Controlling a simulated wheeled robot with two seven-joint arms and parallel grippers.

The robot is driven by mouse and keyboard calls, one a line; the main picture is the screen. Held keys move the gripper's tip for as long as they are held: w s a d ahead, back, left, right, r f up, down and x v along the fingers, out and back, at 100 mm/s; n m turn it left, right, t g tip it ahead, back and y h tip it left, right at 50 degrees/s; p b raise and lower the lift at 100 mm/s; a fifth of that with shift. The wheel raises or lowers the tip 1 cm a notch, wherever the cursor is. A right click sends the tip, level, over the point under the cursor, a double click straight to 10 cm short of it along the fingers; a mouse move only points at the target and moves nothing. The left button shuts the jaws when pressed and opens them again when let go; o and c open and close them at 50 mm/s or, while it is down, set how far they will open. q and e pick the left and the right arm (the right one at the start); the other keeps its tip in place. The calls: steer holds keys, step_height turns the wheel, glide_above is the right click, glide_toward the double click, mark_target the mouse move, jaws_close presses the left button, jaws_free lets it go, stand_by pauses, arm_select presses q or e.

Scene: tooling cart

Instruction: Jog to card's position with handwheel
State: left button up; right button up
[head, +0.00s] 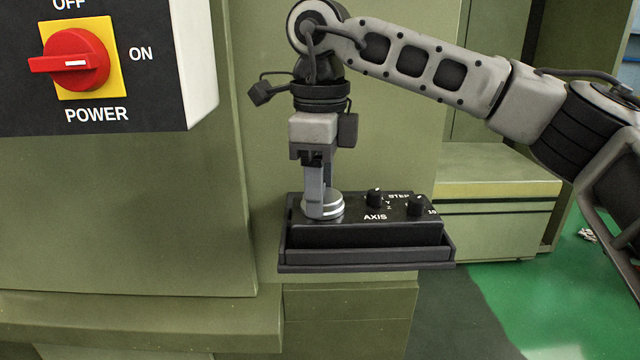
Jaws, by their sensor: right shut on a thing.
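The handwheel (330,208) is a silver round knob at the left end of a black control box (365,237). My right gripper (321,203) comes down from above and is shut on the handwheel; its fingers hide part of it. To the right on the box top are two black knobs, the axis knob (374,198) and the step knob (416,206), with white lettering that is too small to read fully. No card shows in this view. My left gripper is not in view.
The box sits in a dark tray (367,266) against a green machine body (130,220). A red power switch (75,60) on a yellow plate is at the upper left. A green ledge (495,175) is behind at right. Green floor (540,290) is open at lower right.

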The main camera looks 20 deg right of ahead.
steer(key=m, duration=0.6)
steer(key=shift+w+d, duration=0.1)
steer(key=m, duration=0.4)
steer(key=shift+b, duration=0.35)
steer(key=m, duration=0.3)
steer(key=shift+m, duration=0.3)
steer(key=m+b, duration=0.1)
steer(key=m, duration=0.5)
steer(key=shift+d, duration=0.15)
steer(key=m, duration=0.2)
steer(key=shift+m+b, duration=0.3)
steer(key=shift+b, duration=0.1)
steer(key=shift+m, duration=0.8)
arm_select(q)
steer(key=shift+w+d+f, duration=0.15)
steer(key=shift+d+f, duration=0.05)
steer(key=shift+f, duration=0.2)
arm_select(e)
steer(key=shift+m, duration=0.3)
